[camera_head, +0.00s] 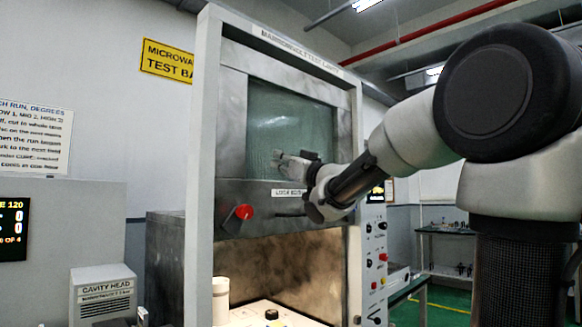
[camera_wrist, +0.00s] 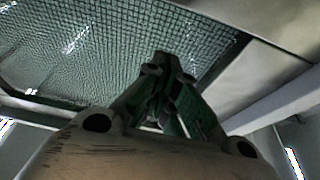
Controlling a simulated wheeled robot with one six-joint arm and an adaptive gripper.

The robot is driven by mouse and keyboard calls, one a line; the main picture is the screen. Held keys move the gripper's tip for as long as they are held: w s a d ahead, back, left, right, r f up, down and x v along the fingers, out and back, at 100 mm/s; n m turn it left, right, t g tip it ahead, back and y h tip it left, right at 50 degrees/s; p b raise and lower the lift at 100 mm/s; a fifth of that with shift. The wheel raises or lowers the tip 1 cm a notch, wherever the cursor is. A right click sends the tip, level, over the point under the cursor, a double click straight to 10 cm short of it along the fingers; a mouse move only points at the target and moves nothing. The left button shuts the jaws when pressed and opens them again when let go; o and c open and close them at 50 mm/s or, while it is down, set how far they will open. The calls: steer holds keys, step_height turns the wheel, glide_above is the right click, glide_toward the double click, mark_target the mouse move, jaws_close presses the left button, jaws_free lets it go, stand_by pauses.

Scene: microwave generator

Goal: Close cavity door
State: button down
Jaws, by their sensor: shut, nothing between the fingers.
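The cavity door (camera_head: 228,130) is a grey metal sliding panel with a greenish mesh window (camera_head: 290,128). It sits raised in its pale frame, with the lit cavity open below its lower edge. A dark handle (camera_head: 290,214) shows low on the door, partly behind my gripper. My gripper (camera_head: 278,160) is shut and empty, in front of the lower part of the window; I cannot tell if it touches. In the wrist view, the closed fingers (camera_wrist: 162,62) point up toward the mesh window (camera_wrist: 110,50).
A red knob (camera_head: 243,212) sticks out at the door's lower left. A control panel (camera_head: 376,265) with several buttons is on the right. Inside the cavity, a white cylinder (camera_head: 220,300) and a small dark-topped item (camera_head: 271,314) stand on a light surface. A grey box (camera_head: 103,294) is at left.

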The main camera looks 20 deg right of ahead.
mark_target(267, 169)
steer(key=shift+x, duration=1.1)
step_height(267, 169, down, 3)
steer(key=shift+f, duration=0.45)
